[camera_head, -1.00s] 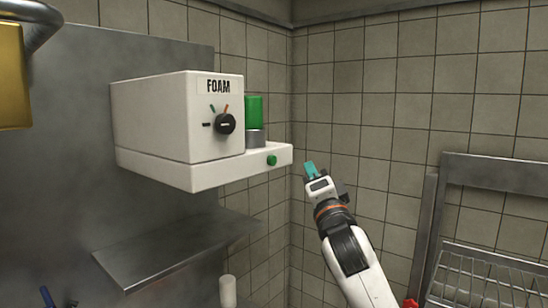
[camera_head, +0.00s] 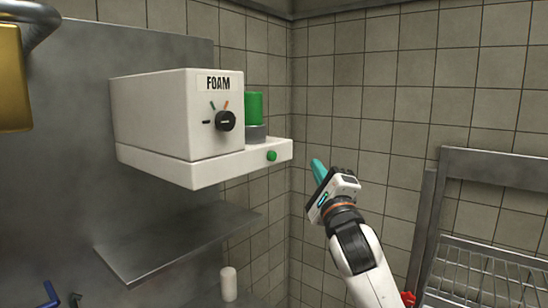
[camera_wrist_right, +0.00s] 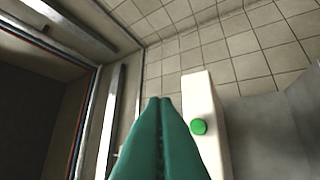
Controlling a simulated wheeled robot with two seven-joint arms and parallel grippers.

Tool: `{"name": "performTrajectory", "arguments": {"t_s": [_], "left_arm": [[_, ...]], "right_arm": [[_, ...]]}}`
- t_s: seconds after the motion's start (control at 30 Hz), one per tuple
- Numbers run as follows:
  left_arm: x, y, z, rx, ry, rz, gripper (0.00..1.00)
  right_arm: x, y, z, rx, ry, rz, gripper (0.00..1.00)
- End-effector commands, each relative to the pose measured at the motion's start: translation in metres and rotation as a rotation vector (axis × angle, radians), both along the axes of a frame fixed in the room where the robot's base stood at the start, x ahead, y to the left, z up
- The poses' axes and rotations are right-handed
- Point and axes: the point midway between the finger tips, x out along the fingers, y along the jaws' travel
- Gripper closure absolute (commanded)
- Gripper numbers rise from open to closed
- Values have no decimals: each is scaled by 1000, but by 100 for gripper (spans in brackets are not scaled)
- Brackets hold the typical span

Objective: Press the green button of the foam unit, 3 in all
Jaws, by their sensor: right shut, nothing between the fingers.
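The white foam unit (camera_head: 180,120) is fixed to the metal wall panel, with the label FOAM and a black dial on its front. Its round green button (camera_head: 271,156) is on the front edge of the base, at the right. My right gripper (camera_head: 318,166) is shut and empty, its teal fingers to the right of the button and apart from it. In the right wrist view the shut fingers (camera_wrist_right: 160,103) lie left of the green button (camera_wrist_right: 198,127), with the white base edge beside them. My left gripper is not in view.
A green cylinder (camera_head: 254,108) stands on a grey collar on the unit's base. A metal shelf (camera_head: 180,240) is below the unit, with a white cylinder (camera_head: 229,283) lower down. A metal rack (camera_head: 490,262) is at the right. Open space lies before the tiled wall.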

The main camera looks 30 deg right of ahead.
Motion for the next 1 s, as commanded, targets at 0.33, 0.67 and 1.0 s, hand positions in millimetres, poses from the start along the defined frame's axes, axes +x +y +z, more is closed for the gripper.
{"name": "performTrajectory", "arguments": {"t_s": [0.33, 0.67, 1.0], "left_arm": [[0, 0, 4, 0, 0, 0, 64], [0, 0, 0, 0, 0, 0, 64], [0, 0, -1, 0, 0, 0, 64]], "right_arm": [[39, 16, 1, 0, 1, 0, 100], [72, 30, 0, 2, -2, 1, 100], [79, 33, 0, -2, 0, 0, 100]]}}
